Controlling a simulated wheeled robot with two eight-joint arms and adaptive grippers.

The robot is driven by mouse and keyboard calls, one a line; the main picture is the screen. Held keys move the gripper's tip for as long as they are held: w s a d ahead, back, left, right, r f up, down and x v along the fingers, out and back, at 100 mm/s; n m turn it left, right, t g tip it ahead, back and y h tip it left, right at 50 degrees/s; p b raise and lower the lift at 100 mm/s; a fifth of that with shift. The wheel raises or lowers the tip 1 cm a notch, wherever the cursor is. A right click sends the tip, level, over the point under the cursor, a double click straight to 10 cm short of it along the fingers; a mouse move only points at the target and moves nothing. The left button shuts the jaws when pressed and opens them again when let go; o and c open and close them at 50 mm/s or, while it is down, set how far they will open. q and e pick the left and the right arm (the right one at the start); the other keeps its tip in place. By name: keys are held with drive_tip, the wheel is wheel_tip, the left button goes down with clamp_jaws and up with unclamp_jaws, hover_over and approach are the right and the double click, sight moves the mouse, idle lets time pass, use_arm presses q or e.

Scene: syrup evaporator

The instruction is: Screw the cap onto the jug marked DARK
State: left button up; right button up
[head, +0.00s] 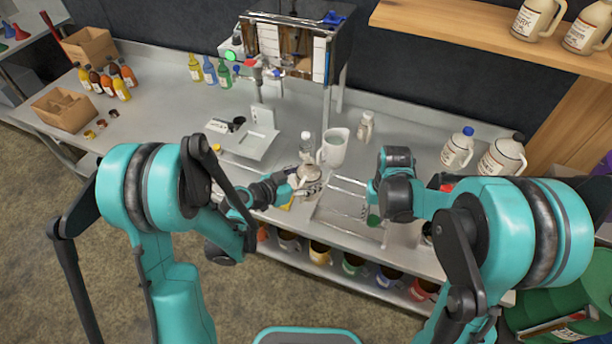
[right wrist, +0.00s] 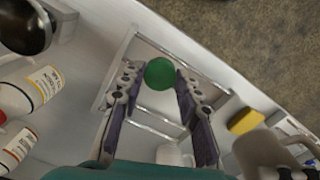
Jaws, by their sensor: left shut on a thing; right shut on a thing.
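My left gripper (head: 290,188) is shut on a pale jug (head: 311,174) near the counter's front edge. The jug's label is too small to read, and the gripper hides part of the jug. My right gripper (head: 374,206) is shut on a green cap (head: 373,220), to the right of the jug and apart from it. In the right wrist view the green cap (right wrist: 160,73) sits between the fingertips of my right gripper (right wrist: 162,80).
A wire-framed tray (head: 325,214) lies below my right gripper. A white pitcher (head: 334,147) stands behind the jug. A yellow sponge (right wrist: 245,121) lies by the counter edge. Capped jugs (head: 457,149) stand at the right; more jugs (head: 537,18) are on the shelf. A scale (head: 245,143) is left.

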drive_tip(key=w+a+r+n, duration=0.2)
drive_tip(key=w+a+r, duration=0.6)
drive_tip(key=a+r, duration=0.1)
wheel_tip(320, 180, up, 12)
drive_tip(key=n, duration=0.1)
hover_over(309, 161)
drive_tip(key=shift+w+d+f, duration=0.1)
drive_tip(key=shift+w+d, duration=0.05)
drive_tip(key=shift+d, duration=0.25)
drive_tip(key=shift+a+r, duration=0.35)
drive_tip(key=shift+r, duration=0.15)
drive_tip(key=shift+f, duration=0.1)
drive_tip(key=shift+f, duration=1.95)
drive_tip(key=shift+f, duration=0.85)
